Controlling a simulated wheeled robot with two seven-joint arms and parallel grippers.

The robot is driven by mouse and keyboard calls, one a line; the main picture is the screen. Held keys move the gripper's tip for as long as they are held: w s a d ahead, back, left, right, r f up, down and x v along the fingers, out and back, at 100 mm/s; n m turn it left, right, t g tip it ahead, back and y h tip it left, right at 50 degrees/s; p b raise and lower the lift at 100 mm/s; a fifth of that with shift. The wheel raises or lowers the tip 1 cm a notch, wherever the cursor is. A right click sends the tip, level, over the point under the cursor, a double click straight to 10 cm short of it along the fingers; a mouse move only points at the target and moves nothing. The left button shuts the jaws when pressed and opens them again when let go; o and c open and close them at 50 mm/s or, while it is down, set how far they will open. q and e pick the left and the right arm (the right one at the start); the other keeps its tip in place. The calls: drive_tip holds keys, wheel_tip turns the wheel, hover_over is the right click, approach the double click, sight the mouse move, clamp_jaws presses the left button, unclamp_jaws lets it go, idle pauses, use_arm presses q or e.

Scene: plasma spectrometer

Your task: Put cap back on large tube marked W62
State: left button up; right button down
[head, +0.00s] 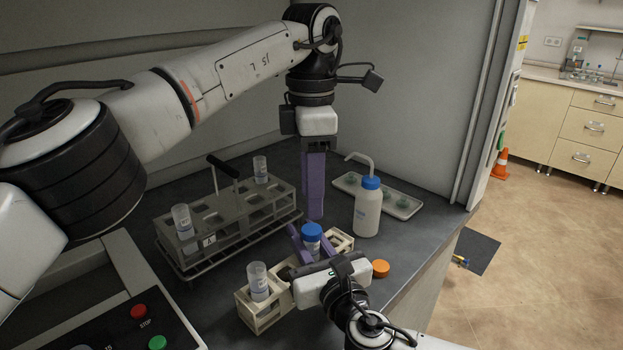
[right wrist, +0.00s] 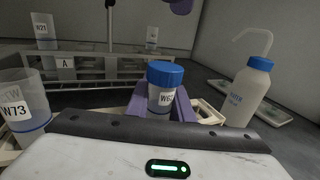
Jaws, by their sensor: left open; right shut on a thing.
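A large tube (head: 312,243) with a blue cap (head: 312,231) stands upright in the front rack. In the right wrist view its label starts "W6" and the last digit is hard to read; the blue cap (right wrist: 165,74) sits on its top. I cannot tell whether the cap is screwed tight. My right gripper (head: 311,247) is shut on this tube, purple fingers on either side below the cap. My left gripper (head: 313,212) is open and empty, pointing down above and slightly behind the cap, apart from it. Its purple tip shows at the top of the right wrist view (right wrist: 180,6).
The front rack (head: 246,311) also holds an uncapped tube W73 (right wrist: 22,105). A larger grey rack (head: 222,238) with tubes stands behind left. A wash bottle (head: 367,210) and a white tray (head: 402,205) stand right. An orange cap (head: 380,268) lies near the counter's edge.

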sight(312, 229)
use_arm(q)
drive_tip(key=n, duration=0.7)
drive_tip(key=shift+r, duration=0.2)
drive_tip(key=n, duration=0.4)
drive_tip(key=shift+r, duration=0.15)
drive_tip(key=n, duration=0.4)
drive_tip(key=shift+r+n, duration=0.1)
drive_tip(key=shift+n, duration=0.3)
drive_tip(key=n, duration=0.6)
drive_tip(key=shift+r+n, duration=0.2)
drive_tip(key=shift+n, duration=0.1)
drive_tip(key=n, duration=0.4)
drive_tip(key=shift+r, duration=0.1)
drive_tip(key=n, duration=0.3)
drive_tip(key=shift+f, duration=3.95)
